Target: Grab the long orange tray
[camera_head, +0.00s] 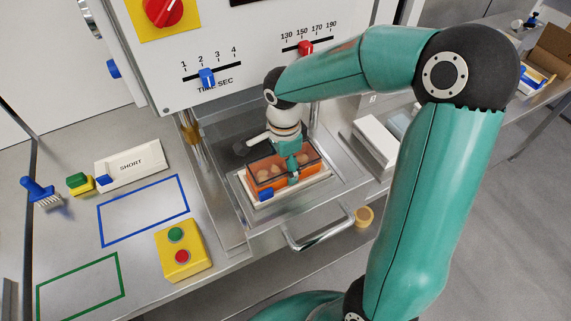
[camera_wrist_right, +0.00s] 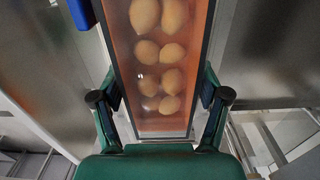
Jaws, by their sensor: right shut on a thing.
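The long orange tray (camera_head: 267,177) holds several pieces of filled pasta under a clear cover. It sits in the machine's pulled-out drawer, in or on a white holder (camera_head: 312,186) with a blue piece. My right gripper (camera_head: 292,168) reaches down over the tray and is shut across its width. In the right wrist view the tray (camera_wrist_right: 160,124) lies lengthwise between the two fingers (camera_wrist_right: 160,100), one at each long side. The tray's far end runs out of that view. My left gripper is not in view.
The metal drawer (camera_head: 327,206) has a bar handle (camera_head: 318,236) at its front. The sealing machine's panel (camera_head: 235,60) stands behind. A yellow button box (camera_head: 183,250), blue outline (camera_head: 146,211) and green outline (camera_head: 82,289) are on the bench at left. Both outlined areas are empty.

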